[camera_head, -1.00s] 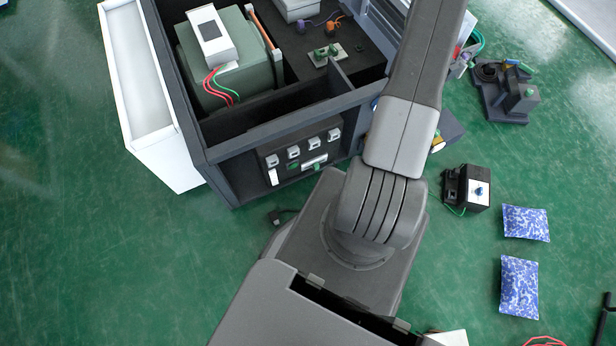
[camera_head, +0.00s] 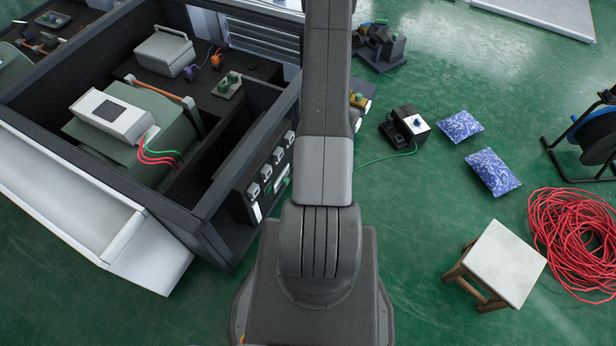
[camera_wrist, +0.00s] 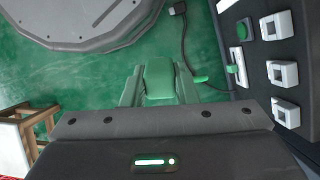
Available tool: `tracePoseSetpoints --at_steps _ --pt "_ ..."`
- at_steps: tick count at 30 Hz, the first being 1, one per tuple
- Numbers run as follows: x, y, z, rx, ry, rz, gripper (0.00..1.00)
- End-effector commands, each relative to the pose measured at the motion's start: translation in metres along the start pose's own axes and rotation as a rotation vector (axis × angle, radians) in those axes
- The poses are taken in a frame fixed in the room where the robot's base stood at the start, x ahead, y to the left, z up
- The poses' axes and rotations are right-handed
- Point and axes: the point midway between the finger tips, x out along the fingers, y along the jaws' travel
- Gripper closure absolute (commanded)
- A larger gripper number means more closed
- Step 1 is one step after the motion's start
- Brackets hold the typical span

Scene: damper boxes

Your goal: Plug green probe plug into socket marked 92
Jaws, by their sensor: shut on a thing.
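My gripper (camera_wrist: 158,92) is shut on the green probe plug (camera_wrist: 159,76), which sits between the two fingers in the wrist view. A panel with several white sockets (camera_wrist: 284,72) is at the right of the wrist view, apart from the plug. I cannot read any number, so I cannot tell which socket is marked 92. In the head view the socket panel (camera_head: 268,182) is on the side of the dark open box (camera_head: 215,190). There my arm hides the gripper and plug.
A black device (camera_head: 404,126) with a green cable stands on the floor right of my arm. Two blue-white bags (camera_head: 460,126), a stool (camera_head: 497,255) and a red cable coil (camera_head: 575,235) lie further right. A dark cable (camera_wrist: 184,35) lies near the panel. Open green floor surrounds these.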

Motion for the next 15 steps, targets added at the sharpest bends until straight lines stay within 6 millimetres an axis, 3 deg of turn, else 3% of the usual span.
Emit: tracePoseSetpoints --at_steps 1,6,15 --pt "0.024 0.001 -0.003 0.06 -0.053 -0.027 1.0" --pt "0.06 -0.008 0.004 0.248 -0.25 -0.14 1.0" --pt "0.102 -0.043 0.001 0.507 -0.6 -0.425 1.0"
